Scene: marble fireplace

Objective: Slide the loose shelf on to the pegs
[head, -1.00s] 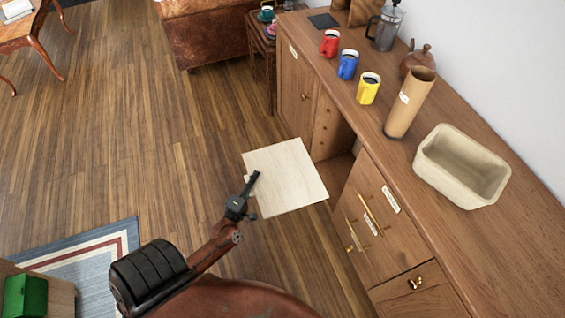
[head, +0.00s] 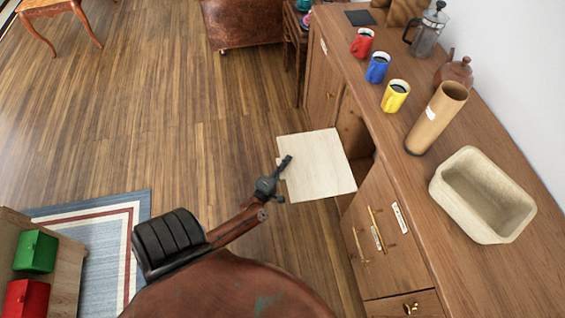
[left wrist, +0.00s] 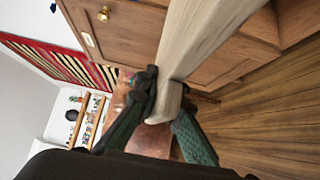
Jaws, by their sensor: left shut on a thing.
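The loose shelf is a pale, square wooden board (head: 320,165), held roughly level in front of the cabinet (head: 330,85). My left gripper (head: 284,165) is shut on its left edge, on the side away from the cabinet. In the left wrist view the shelf (left wrist: 205,35) runs up from between the fingers of my left gripper (left wrist: 170,112). The shelf's right side is at the cabinet's open bay (head: 362,172); I cannot tell how far inside it is. No pegs can be made out. My right gripper is out of view.
The countertop holds a yellow mug (head: 395,96), other mugs, a cardboard tube (head: 435,118) and a beige basin (head: 482,195). Bare wooden floor (head: 180,120) lies to the left.

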